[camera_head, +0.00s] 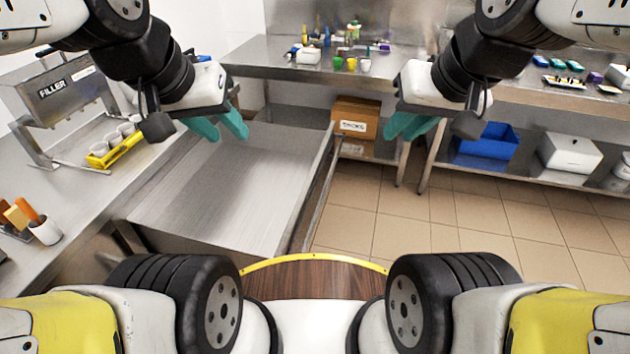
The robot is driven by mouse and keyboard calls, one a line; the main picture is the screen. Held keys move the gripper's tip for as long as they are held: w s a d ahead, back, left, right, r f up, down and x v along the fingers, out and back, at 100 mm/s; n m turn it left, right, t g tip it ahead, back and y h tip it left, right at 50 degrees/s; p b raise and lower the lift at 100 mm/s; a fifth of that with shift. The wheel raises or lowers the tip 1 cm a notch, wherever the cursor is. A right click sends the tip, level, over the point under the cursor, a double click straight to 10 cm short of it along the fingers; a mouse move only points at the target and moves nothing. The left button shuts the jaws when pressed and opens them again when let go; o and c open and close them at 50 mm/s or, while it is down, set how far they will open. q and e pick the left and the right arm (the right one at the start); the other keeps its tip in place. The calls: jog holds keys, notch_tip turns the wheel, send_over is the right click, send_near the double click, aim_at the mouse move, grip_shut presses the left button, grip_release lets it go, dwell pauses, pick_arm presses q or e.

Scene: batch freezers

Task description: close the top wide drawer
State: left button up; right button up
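The top wide drawer (225,190) is pulled out from the steel counter on the left. Its broad metal inside is bare, and its front panel (318,195) is on the right side, facing the open floor. My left gripper (227,130) hangs above the drawer's far part, its teal fingers apart and empty. My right gripper (406,130) is to the right of the front panel, beyond the drawer, with its teal fingers apart and empty. Neither gripper visibly touches the drawer.
The left counter holds a filler machine (62,90), a yellow rack with white cups (118,150) and a utensil cup (45,231). Steel tables stand behind, with cardboard boxes (356,120) and a blue bin (487,146) below. Tiled floor (450,225) is clear on the right.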

jog(key=shift+w+a+f, duration=0.1)
jog(key=shift+w+f, duration=0.1)
jog(key=shift+w, duration=0.2)
grip_shut()
jog(key=w+a+f+m+g+y, duration=0.2)
jog(key=w+f+m+g+y, duration=0.4)
jog(key=w+f+m, duration=0.7)
jog(key=m+t+y, duration=0.4)
jog(key=m+y, duration=0.2)
jog(key=m, duration=0.3)
send_near(312, 203)
jog(key=x, duration=0.6)
jog(key=shift+d+f, duration=0.1)
jog(key=shift+f, duration=0.1)
jog(key=shift+w+a, duration=0.15)
jog(key=shift+a, duration=0.15)
jog(key=shift+a, duration=0.1)
